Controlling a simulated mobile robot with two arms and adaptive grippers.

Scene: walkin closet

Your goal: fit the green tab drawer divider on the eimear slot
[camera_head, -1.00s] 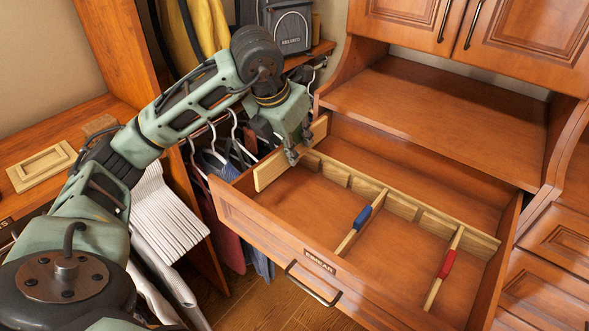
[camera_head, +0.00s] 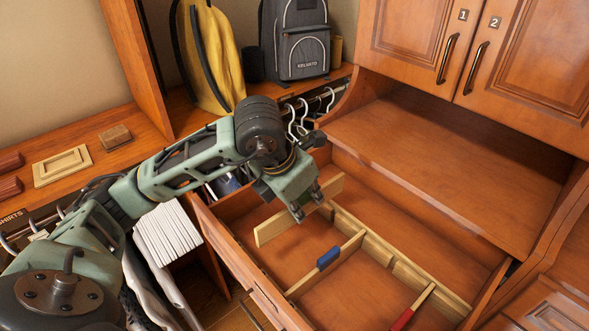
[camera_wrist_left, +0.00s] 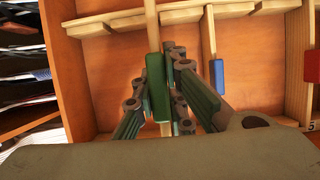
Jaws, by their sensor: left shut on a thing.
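My left gripper (camera_head: 308,210) is shut on the green tab drawer divider (camera_head: 268,232), a pale wooden strip held over the left part of the open drawer (camera_head: 238,212). In the left wrist view the green tab (camera_wrist_left: 158,88) sits between the fingers of the left gripper (camera_wrist_left: 160,110), and the strip runs up across a slotted wooden rail (camera_wrist_left: 98,27). I cannot tell whether the divider touches the rail or the drawer floor. No slot label reading Eimear is legible now. My right gripper is not in view.
A divider with a blue tab (camera_head: 328,258) stands in the drawer to the right of the held one. One with a red tab (camera_head: 403,320) is farther right. The cabinet shelf (camera_head: 430,160) behind is bare. A backpack (camera_head: 295,40) stands on the back shelf.

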